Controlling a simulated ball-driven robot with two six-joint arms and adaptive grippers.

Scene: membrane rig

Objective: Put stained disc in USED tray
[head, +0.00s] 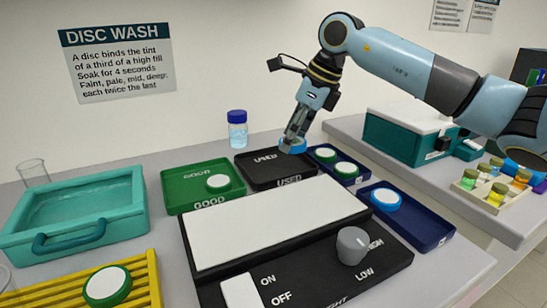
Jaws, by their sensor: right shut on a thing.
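My right gripper (294,138) is shut on a blue-rimmed disc (293,148). It holds the disc at the right end of the black USED tray (243,173); I cannot tell whether the disc touches the tray. The disc's face is mostly hidden, so its stain cannot be made out. No disc shows on the visible floor of the USED tray. My left gripper is not in view.
The green GOOD tray (172,198) holds a green-rimmed disc (218,182). A navy tray (432,239) at right holds a blue-rimmed disc (386,199). The white-topped panel (270,220) lies in front. A blue-capped bottle (237,131) stands behind.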

